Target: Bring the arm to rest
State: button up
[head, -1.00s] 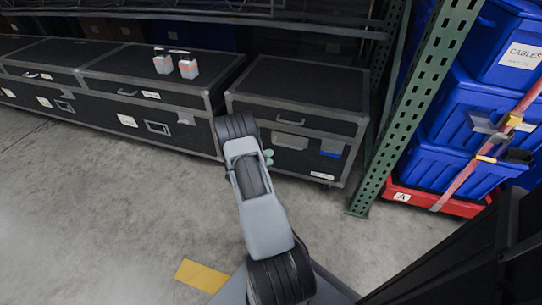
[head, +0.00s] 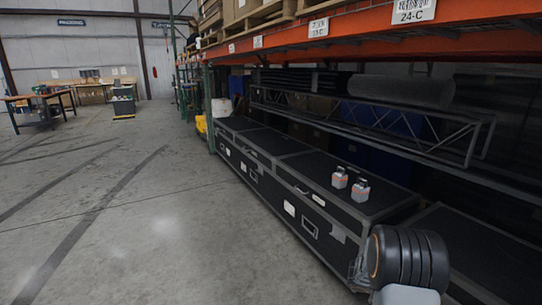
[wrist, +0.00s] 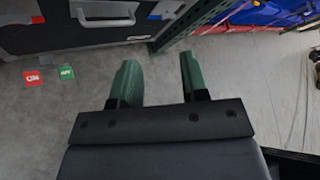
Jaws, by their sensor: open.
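My gripper (wrist: 158,62) shows in the wrist view, with two green fingers apart and nothing between them. It points over bare concrete floor. In the head view only part of my arm (head: 405,262) shows at the lower right, in front of the black cases; the gripper is out of that frame.
Black road cases (head: 285,145) line the lower rack, with two small white-and-orange containers on top. A case (wrist: 75,22), a green rack post (wrist: 185,28) and blue totes (wrist: 262,12) are near my gripper. Red and green floor tags (wrist: 67,73) lie left. Open aisle floor spreads left.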

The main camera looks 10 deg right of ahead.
jog(key=s+a+r+m+t+y+p, duration=0.2)
jog(key=s+a+r+m+y+p, duration=0.1)
jog(key=a+r+m+p, duration=0.3)
jog(key=s+a+r+m+t+y+p, duration=0.2)
jog(key=a+r+m+y+p, duration=0.3)
jog(key=a+r+m, duration=0.5)
jog(key=s+a+r+m+t+y+p, duration=0.2)
jog(key=s+a+r+m+y+p, duration=0.2)
jog(key=a+r+m+p, duration=0.4)
jog(key=a+r+y+p, duration=0.1)
jog(key=a+r, duration=0.6)
jog(key=r, duration=0.5)
jog(key=shift+s+r+t, duration=0.15)
jog(key=shift+s+t, duration=0.25)
jog(key=shift+d, duration=0.1)
